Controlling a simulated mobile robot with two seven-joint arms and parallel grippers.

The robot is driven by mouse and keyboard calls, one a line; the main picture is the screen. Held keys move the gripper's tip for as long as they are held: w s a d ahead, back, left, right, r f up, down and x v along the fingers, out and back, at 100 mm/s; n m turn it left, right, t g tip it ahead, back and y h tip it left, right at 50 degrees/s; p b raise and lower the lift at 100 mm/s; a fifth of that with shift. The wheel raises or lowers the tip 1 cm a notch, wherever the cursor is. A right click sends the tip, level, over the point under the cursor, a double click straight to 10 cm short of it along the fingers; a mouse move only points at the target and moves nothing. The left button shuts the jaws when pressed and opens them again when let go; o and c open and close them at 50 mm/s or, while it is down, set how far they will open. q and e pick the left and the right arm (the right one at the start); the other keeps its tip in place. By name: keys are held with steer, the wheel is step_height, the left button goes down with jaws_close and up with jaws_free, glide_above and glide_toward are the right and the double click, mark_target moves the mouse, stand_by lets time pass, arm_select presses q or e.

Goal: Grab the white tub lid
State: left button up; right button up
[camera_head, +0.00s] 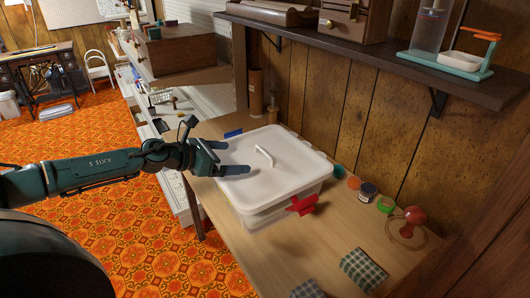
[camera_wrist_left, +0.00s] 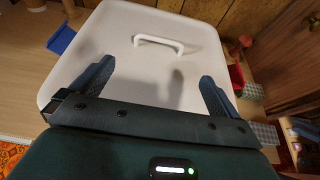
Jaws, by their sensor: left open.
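The white tub lid (camera_head: 245,172) lies on a translucent tub (camera_head: 262,214) on the wooden table. A white loop handle (camera_head: 264,155) stands at the middle of the lid. In the left wrist view the lid (camera_wrist_left: 135,70) fills the middle, with its handle (camera_wrist_left: 158,43) ahead of the fingers. My left gripper (camera_head: 230,158) is open and empty over the left part of the lid, short of the handle. In the wrist view its fingers (camera_wrist_left: 152,88) are spread wide. A red clip (camera_head: 302,206) is at the tub's front right and a blue clip (camera_head: 233,133) at its back left. My right gripper does not show.
Small jars (camera_head: 367,191) and a red stamp-like object (camera_head: 410,222) stand right of the tub. Folded checked cloth (camera_head: 362,269) lies at the table's front. A shelf (camera_head: 370,52) with a scale-like stand overhangs the back. Table space in front of the tub is clear.

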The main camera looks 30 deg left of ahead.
mark_target(257, 160)
arm_select(q)
steer(key=x, duration=0.4)
steer(key=shift+r+p, duration=0.1)
steer(key=shift+p, duration=0.2)
steer(key=x, duration=0.3)
steer(key=p+x, duration=0.1)
steer(key=x, duration=0.1)
steer(key=shift+w+r, duration=0.25)
steer(key=shift+r, duration=0.05)
steer(key=shift+c, duration=0.6)
steer(key=c, duration=0.9)
